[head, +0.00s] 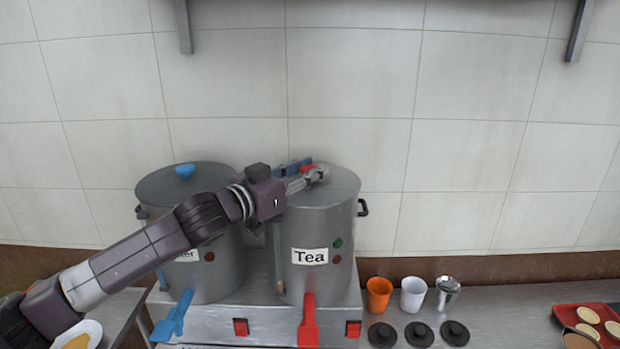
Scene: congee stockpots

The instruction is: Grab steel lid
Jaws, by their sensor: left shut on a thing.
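Two large steel stockpots stand side by side on a metal unit. The right stockpot (310,232) carries a "Tea" label and has a steel lid (339,188) on it. The left stockpot (210,274) has a darker lid (157,192) with a blue knob (185,171). My left arm reaches across the left pot. My left gripper (318,174) is at the top of the tea pot's lid, shut on its knob, which is mostly hidden by the fingers; a bit of red shows there. The lid appears to rest on the pot. My right gripper is not in view.
A blue tap (174,318) and a red tap (309,322) stick out in front of the pots. Orange (378,294), white (413,294) and steel cups (447,293) stand right of the unit, behind several black lids (419,334). A red tray (572,318) is at far right.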

